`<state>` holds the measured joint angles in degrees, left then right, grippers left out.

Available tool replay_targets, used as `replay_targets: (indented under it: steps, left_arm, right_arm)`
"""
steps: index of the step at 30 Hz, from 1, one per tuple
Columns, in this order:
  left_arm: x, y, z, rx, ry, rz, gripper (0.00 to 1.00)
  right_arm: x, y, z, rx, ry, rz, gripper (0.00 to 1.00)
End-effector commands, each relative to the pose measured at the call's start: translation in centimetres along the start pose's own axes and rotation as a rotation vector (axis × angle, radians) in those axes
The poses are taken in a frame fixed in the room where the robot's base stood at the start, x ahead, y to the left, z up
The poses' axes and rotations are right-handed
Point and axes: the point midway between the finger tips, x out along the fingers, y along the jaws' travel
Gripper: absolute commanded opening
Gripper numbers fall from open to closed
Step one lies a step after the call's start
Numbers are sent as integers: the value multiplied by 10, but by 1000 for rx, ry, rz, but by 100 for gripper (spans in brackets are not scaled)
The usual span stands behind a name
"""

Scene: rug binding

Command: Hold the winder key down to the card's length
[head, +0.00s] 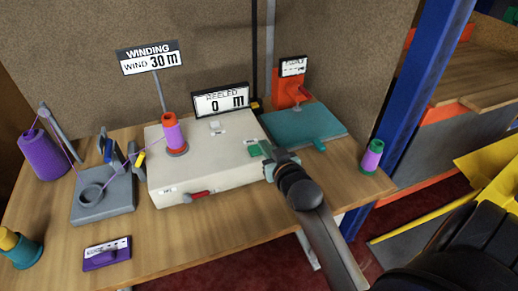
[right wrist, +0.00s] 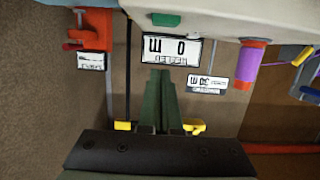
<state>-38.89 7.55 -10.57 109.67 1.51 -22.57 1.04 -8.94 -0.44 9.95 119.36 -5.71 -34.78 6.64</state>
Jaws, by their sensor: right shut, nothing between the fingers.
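The winder is a pale box (head: 200,180) on the table, with a green key (head: 254,150) at its right end. The key also shows at the top of the right wrist view (right wrist: 166,19). The card (head: 150,60) on a post reads WIND 30 m. The counter (head: 221,100) behind the winder reads 0 m. My right gripper (head: 267,152) is shut and empty, its fingertips close by the green key; in the right wrist view the fingers (right wrist: 160,75) appear apart from it. Contact cannot be told in the head view. My left gripper is out of view.
A teal plate (head: 310,125) lies right. A purple cone (head: 43,155) and grey thread guide (head: 105,200) stand left.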

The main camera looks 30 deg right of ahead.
Motion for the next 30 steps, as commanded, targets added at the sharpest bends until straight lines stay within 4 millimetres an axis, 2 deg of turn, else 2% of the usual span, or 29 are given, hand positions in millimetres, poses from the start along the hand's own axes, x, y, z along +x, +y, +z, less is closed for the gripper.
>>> replay_targets:
  steps: [3, 8, 10, 15, 30]
  left_arm:
    - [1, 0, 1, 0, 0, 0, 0]
    - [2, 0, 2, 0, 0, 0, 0]
    - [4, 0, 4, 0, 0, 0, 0]
    - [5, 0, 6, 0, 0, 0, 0]
    - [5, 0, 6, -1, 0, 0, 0]
  right_arm:
    - [25, 0, -1, 0, 2, 0, 0]
    - [53, 0, -1, 0, 1, 1, 0]
    - [54, 0, 16, 1, -5, 0, 0]
    - [58, 0, 33, 2, -1, 0, 0]
    - [60, 0, 42, 1, -1, 0, 0]
